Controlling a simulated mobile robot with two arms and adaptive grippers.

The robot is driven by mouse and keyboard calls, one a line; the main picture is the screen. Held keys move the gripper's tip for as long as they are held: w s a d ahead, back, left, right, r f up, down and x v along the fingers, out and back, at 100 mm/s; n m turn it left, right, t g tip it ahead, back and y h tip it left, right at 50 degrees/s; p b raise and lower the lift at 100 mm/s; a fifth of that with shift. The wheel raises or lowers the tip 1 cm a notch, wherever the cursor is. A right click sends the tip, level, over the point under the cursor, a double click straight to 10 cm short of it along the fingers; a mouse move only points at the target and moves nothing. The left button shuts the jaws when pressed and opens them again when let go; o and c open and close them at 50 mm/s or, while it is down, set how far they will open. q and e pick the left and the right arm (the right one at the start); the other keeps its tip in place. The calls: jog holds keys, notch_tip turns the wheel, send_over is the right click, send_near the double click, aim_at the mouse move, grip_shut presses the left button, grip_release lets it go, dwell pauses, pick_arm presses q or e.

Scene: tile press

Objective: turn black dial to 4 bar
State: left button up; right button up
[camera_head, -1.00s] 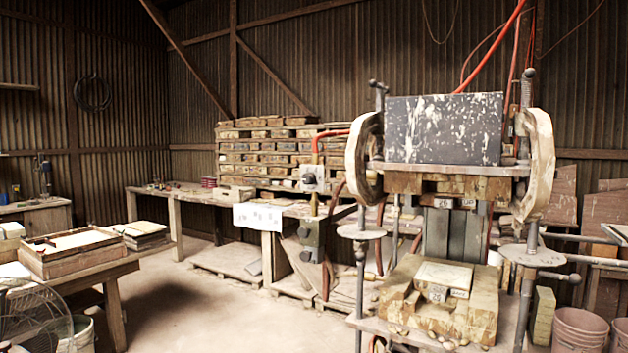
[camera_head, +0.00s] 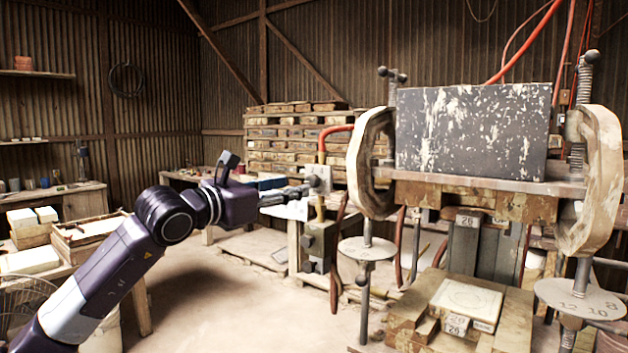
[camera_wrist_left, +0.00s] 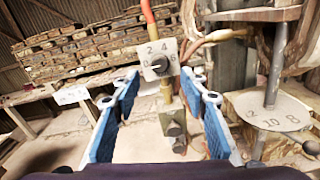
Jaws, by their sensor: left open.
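The black dial (camera_wrist_left: 159,64) sits on a light plate (camera_wrist_left: 158,57) marked with numbers, among them 2, 4 and 6. I cannot tell which number the dial points to. In the head view the plate (camera_head: 320,179) is on the pipe left of the press, and its dial is too small to make out. My left gripper (camera_head: 299,192) reaches toward the plate from the left. In the wrist view its blue fingers (camera_wrist_left: 163,84) are spread wide and empty, with the dial seen between their tips. My right gripper is out of view.
A grey valve box (camera_head: 319,244) hangs on the pipe below the plate. The press with its speckled dark block (camera_head: 470,131) and a round numbered plate (camera_head: 580,299) stands right. A rack of wooden moulds (camera_head: 290,143) is behind. Tables stand at left; the floor between is open.

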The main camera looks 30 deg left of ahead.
aim_at(309, 182)
pick_arm(q)
jog(key=w+p, duration=0.1)
jog(key=w+r+p, duration=0.1)
jog(key=shift+w+d+p, duration=0.1)
jog(key=shift+w+p, duration=0.2)
jog(key=shift+p, duration=0.05)
jog(key=w, duration=0.1)
jog(key=w+p, duration=0.1)
jog(key=w, duration=0.1)
jog(key=shift+w+d+f+p, duration=0.25)
jog(key=shift+w+f+p, duration=0.05)
jog(key=shift+w, duration=0.2)
jog(key=shift+f, duration=0.1)
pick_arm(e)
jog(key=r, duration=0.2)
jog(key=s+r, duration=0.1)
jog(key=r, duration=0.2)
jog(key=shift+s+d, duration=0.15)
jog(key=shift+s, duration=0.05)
pick_arm(q)
grip_shut()
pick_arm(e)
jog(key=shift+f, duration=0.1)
